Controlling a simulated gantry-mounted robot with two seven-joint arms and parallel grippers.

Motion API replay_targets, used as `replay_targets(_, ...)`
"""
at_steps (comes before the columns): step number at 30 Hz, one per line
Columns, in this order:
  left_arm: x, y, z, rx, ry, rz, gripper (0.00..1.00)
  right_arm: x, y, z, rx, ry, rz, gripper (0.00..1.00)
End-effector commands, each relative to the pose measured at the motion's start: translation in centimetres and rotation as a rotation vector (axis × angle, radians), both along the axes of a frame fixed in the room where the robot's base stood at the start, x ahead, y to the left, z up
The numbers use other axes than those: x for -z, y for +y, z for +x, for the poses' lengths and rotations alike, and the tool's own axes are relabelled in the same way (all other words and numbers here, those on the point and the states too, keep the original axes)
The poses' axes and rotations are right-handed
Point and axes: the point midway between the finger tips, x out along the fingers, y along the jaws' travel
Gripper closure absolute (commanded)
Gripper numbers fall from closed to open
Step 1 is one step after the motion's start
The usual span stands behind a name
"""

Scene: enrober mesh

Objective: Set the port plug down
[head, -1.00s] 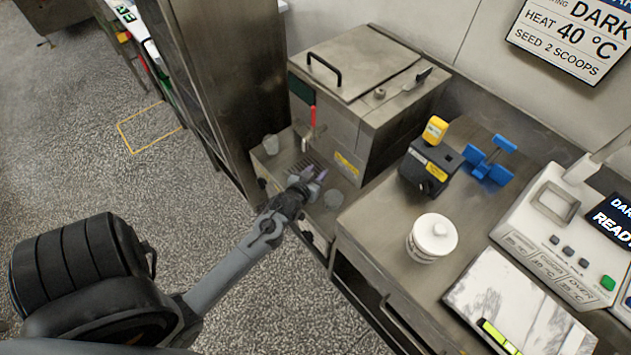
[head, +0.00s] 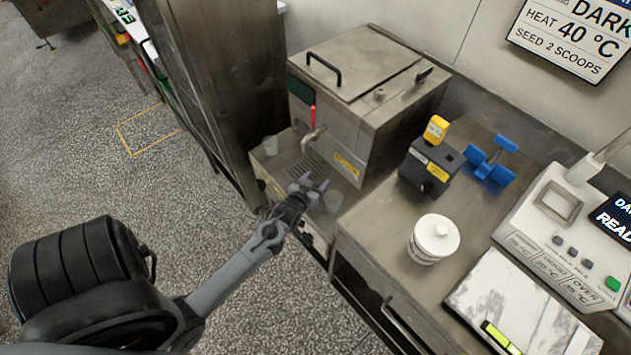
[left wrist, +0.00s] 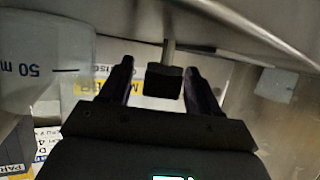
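My left gripper (head: 310,186) is over the front ledge below the steel tank's tap, with its two purple-tipped fingers spread. In the left wrist view the fingers (left wrist: 160,82) stand apart on both sides of a small dark block with a thin stem (left wrist: 164,80), which looks like the port plug. A gap shows on each side of the block, so the fingers do not grip it. I cannot tell what the block rests on. The plug is too small to make out in the head view. My right gripper is not in view.
The steel tank (head: 338,125) with its red-handled tap (head: 313,132) stands behind the gripper. Clear cups stand on the ledge, left (head: 270,145) and right (head: 333,201). The counter at right holds a white jar (head: 433,240), black device (head: 428,168) and blue stand (head: 489,162).

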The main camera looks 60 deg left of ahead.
Motion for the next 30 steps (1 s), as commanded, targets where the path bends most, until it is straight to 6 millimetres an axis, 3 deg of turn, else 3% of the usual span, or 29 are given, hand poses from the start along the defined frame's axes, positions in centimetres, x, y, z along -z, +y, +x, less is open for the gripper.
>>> replay_targets(11, -0.5, 0.0, 0.0, 0.000, -0.001, 0.000, 0.37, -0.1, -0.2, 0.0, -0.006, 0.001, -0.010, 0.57)
replay_targets(30, -4.2, -4.4, -8.2, 0.000, 0.002, -0.001, 0.37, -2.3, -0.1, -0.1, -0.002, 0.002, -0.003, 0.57)
